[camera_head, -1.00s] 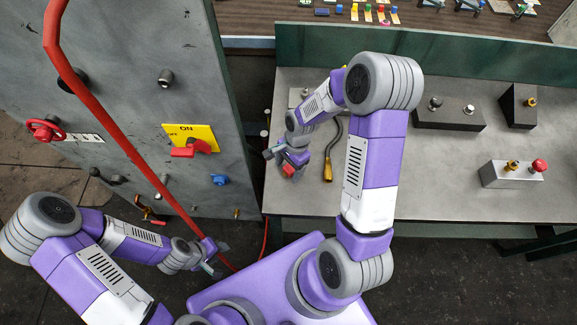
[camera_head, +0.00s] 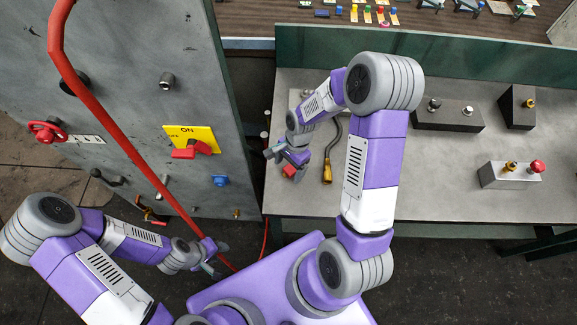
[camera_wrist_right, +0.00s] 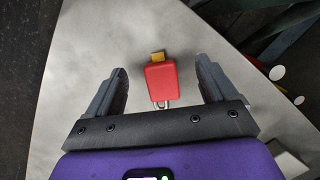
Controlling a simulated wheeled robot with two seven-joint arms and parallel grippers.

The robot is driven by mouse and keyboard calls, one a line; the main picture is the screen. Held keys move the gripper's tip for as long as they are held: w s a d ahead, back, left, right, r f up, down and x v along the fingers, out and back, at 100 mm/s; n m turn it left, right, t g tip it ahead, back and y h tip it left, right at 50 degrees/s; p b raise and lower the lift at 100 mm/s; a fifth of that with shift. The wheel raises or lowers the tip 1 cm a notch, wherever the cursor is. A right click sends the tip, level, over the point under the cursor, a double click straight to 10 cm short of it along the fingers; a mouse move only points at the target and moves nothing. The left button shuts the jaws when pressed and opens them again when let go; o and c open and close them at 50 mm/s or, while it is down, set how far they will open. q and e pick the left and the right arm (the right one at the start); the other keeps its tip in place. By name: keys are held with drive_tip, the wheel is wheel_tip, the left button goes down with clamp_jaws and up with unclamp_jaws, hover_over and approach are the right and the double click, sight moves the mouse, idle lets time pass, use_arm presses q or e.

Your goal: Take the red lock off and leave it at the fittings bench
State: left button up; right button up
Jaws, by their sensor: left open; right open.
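The red lock (camera_wrist_right: 163,82) has a brass-coloured end and a metal shackle. It lies between the spread fingers of my right gripper (camera_wrist_right: 162,70) in the right wrist view, with clear gaps on both sides. In the head view the lock (camera_head: 289,171) shows partly behind my right gripper (camera_head: 281,160), over the left end of the grey bench (camera_head: 400,195). My right gripper is open. I cannot tell whether the lock touches the bench top. My left gripper (camera_head: 214,257) is open and empty, low in front of the machine cabinet (camera_head: 120,100).
A red switch handle (camera_head: 184,153) sits on the yellow ON/OFF plate (camera_head: 206,133). A thick red bar (camera_head: 110,130) slants across the cabinet. A brass-ended hose (camera_head: 328,170) lies right of my right gripper. Fitting blocks (camera_head: 450,115) stand further right; the bench's front middle is clear.

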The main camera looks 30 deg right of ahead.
sight(292, 167)
drive_tip(key=shift+p+v, duration=2.3)
drive_tip(key=shift+v, duration=0.8)
use_arm(q)
wheel_tip(292, 167, up, 5)
drive_tip(key=shift+f, duration=0.1)
